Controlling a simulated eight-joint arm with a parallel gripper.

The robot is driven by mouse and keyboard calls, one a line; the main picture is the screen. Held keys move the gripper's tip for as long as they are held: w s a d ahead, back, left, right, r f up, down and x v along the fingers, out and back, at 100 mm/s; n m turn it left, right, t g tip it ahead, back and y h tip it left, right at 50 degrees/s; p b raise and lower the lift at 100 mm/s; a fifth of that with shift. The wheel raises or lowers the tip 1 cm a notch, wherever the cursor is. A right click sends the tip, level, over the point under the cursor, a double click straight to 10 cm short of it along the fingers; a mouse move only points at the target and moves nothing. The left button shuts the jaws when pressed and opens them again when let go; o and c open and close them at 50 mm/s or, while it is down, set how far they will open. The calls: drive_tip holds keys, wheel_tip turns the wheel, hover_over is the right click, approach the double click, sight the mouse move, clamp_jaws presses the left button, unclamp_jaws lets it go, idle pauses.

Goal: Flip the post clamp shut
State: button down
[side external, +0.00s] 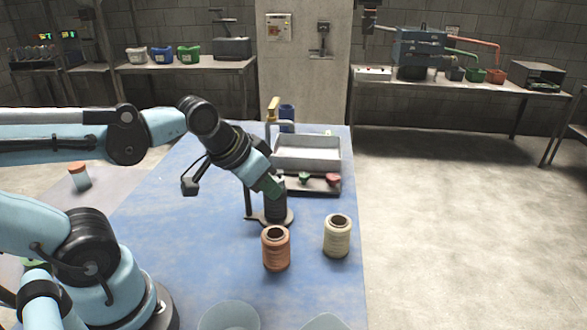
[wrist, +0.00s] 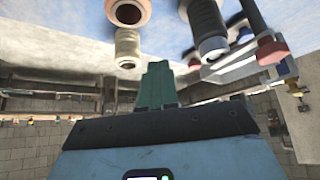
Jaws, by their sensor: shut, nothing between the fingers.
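My gripper (side external: 272,188) has green fingers pointing down to the right, just above or beside the cylinder's top. In the wrist view my gripper (wrist: 157,72) is shut and empty, with the cylinder to its upper right.
An orange spool (side external: 276,249) and a cream spool (side external: 337,237) stand in front of the stand. Behind it are a dark rack (side external: 318,189) with green and red pieces, a grey tray (side external: 307,153) and a yellow-topped upright (side external: 273,106). The table's right edge lies beyond the cream spool.

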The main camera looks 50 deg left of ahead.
drive_tip(key=shift+s+d+f, duration=0.2)
drive_tip(key=w+a+r+n+g, duration=0.4)
drive_tip(key=w+a+r+n, duration=0.15)
drive_tip(key=w+r, duration=0.4)
drive_tip(key=w+a+n+g+h, duration=0.3)
drive_tip(key=w+a+n+g, duration=0.25)
drive_tip(key=a, duration=0.55)
drive_tip(key=s+d+x, duration=0.1)
drive_tip(key=x, duration=1.1)
drive_tip(key=shift+s+d+r+h, duration=0.2)
drive_tip(key=shift+s+d+h, duration=0.1)
drive_tip(key=shift+d, duration=0.1)
